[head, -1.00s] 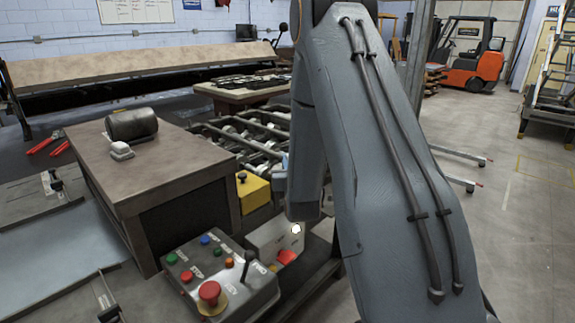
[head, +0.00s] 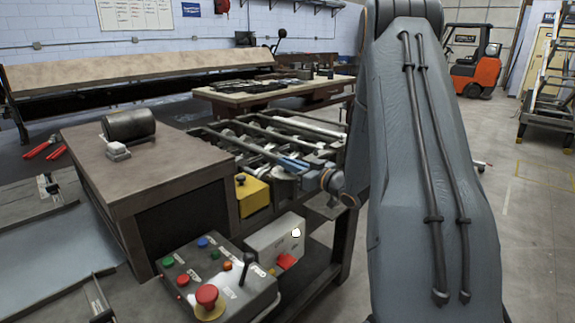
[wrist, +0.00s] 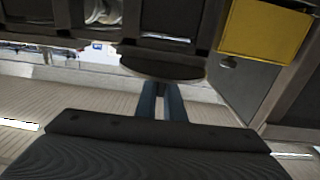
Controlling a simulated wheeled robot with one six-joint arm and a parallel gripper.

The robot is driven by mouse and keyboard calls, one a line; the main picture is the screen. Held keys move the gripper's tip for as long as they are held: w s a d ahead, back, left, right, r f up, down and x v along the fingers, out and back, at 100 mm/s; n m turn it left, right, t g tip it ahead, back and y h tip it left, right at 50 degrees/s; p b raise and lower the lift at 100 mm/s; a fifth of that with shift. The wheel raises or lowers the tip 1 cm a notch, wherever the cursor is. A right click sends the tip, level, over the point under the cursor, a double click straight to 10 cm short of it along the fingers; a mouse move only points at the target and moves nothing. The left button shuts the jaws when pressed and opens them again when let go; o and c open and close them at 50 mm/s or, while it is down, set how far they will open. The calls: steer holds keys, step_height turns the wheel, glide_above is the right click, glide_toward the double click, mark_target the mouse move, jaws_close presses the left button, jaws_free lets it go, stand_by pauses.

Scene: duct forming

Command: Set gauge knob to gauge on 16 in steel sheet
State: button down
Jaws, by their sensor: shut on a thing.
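In the head view my gripper (head: 292,163) is at the right side of the roller frame, with its blue fingers pointing left. In the wrist view the two blue fingers (wrist: 162,98) are close together, and their tips meet a dark rounded knob-like part (wrist: 163,66). It looks like the gauge knob, but no scale or number on it can be read. My gripper is shut on this part; the contact is partly hidden beneath its rim. I cannot make out the steel sheet with certainty.
A yellow box (head: 252,194) sits close beside the gripper and shows in the wrist view. A button panel (head: 217,280) and a pale box with a red paddle (head: 275,247) stand in front. A brown-topped bench (head: 150,165) is at left. Open floor lies right.

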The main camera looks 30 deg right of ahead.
steer(key=shift+r, duration=0.1)
stand_by(0.3)
steer(key=c, duration=1.9)
jaws_free()
steer(key=shift+o, duration=0.2)
steer(key=b+v, duration=0.2)
steer(key=v, duration=0.5)
steer(key=shift+s+d, duration=0.15)
steer(key=shift+s, duration=0.2)
